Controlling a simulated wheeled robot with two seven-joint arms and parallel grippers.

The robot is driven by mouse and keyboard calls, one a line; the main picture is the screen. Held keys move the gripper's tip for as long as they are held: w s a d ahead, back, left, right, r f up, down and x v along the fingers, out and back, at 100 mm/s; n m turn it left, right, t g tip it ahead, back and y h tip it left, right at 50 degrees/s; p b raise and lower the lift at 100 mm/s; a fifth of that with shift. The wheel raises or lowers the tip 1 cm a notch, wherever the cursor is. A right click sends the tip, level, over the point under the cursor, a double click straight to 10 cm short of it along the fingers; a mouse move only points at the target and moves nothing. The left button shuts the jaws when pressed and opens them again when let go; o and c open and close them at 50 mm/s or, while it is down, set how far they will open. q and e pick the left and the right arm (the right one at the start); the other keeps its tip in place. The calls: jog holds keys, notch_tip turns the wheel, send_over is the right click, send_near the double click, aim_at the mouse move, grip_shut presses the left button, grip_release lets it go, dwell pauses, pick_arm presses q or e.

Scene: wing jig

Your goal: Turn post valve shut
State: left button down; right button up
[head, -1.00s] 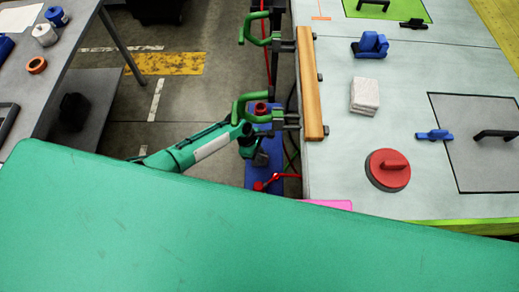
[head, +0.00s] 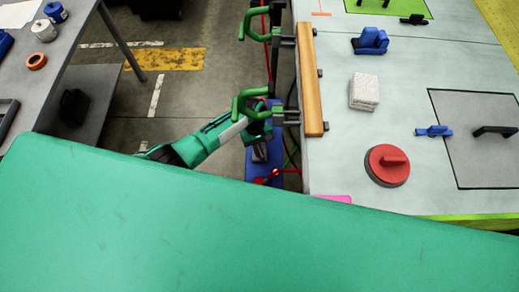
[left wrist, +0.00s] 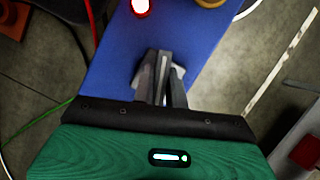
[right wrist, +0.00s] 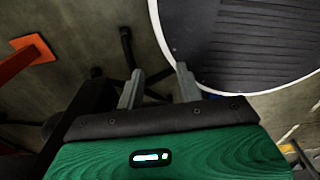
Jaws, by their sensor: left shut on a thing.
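A blue post (head: 277,150) stands on the floor between the two tables, partly hidden by my left arm. It fills the upper middle of the left wrist view (left wrist: 110,62), with a glowing red lamp (left wrist: 141,7) and a tan round part (left wrist: 210,2) on it. My left gripper (left wrist: 163,78) is over the post's face, its fingers close together on a grey piece, which seems to be the valve handle; the fingers hide most of it. In the head view this gripper (head: 260,152) is small and partly hidden. My right gripper (right wrist: 160,85) is open and empty, above the floor.
A red lever-like part (head: 268,178) is low by the post. The pale worktable (head: 330,165) is close on the right. A round ribbed platform (right wrist: 250,45) is near my right gripper.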

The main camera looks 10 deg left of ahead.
pick_arm(q)
jog(key=shift+m+y, duration=0.7)
jog(key=shift+m, duration=1.3)
jog(key=shift+g, duration=0.3)
jog(key=c, duration=1.4)
grip_release()
jog(key=shift+c, duration=0.2)
jog(key=b+v, duration=0.1)
jog(key=v, duration=1.3)
jog(key=shift+b, duration=0.4)
jog(key=shift+s+d, duration=0.1)
jog(key=shift+s, duration=0.05)
